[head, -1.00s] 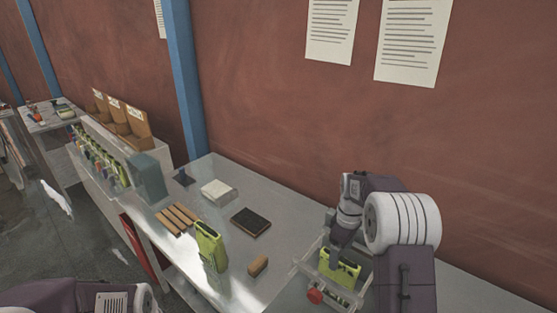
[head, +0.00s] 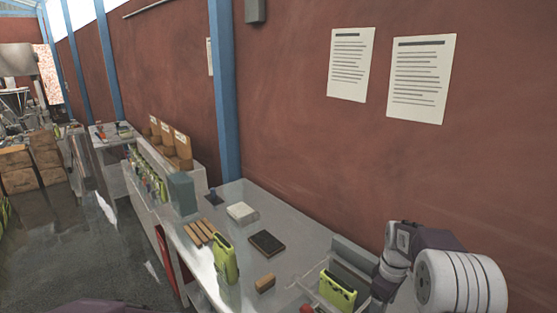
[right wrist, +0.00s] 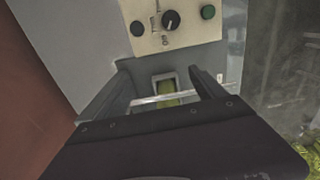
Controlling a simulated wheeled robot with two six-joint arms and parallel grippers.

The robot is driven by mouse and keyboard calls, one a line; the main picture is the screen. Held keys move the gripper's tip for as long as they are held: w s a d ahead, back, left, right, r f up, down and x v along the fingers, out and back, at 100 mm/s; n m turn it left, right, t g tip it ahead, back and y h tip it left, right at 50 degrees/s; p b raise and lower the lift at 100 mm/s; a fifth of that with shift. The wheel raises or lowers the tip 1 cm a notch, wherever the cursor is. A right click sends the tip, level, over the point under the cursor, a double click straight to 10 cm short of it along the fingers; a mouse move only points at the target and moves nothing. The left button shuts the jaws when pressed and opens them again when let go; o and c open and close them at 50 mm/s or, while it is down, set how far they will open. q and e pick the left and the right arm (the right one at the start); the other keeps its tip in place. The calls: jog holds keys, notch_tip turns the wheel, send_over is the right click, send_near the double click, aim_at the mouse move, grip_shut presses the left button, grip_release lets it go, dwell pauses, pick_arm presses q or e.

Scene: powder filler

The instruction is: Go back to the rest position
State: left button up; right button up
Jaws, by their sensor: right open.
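My right arm (head: 450,275) comes in at the lower right of the head view, to the right of a grey tray-like holder (head: 352,258). A yellow-green container (head: 338,291) sits in that holder. In the head view my right gripper is low beside the holder and mostly hidden. In the right wrist view my right gripper (right wrist: 160,78) is open, with its two fingers apart. Beyond the fingers is a small framed slot with something yellow-green (right wrist: 166,90) in it. Only a dark sliver of my left arm (head: 95,306) shows at the bottom edge; its gripper is out of view.
The grey bench (head: 235,280) carries another yellow-green container (head: 224,260), a dark block (head: 267,243), a white block (head: 241,212), a brown block (head: 265,283) and wooden strips (head: 199,233). A control panel (right wrist: 175,22) with a knob faces the wrist camera. Open floor (head: 80,250) lies left.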

jog(key=s+a+n+b, duration=0.1)
jog(key=a+b, duration=0.2)
jog(key=a, duration=0.2)
jog(key=s+a+f+m+b, duration=0.2)
jog(key=s+f+m, duration=0.2)
jog(key=s, duration=0.4)
jog(key=s+a+f+m+t+b, duration=0.1)
jog(key=s+a+f+m+b, duration=0.1)
jog(key=s+f+m, duration=0.3)
jog(key=s+a+f, duration=0.1)
jog(key=s, duration=0.3)
jog(key=shift+a+f+m+b, duration=0.2)
jog(key=shift+a+m+b, duration=0.1)
jog(key=shift+a, duration=0.05)
jog(key=shift+s, duration=0.1)
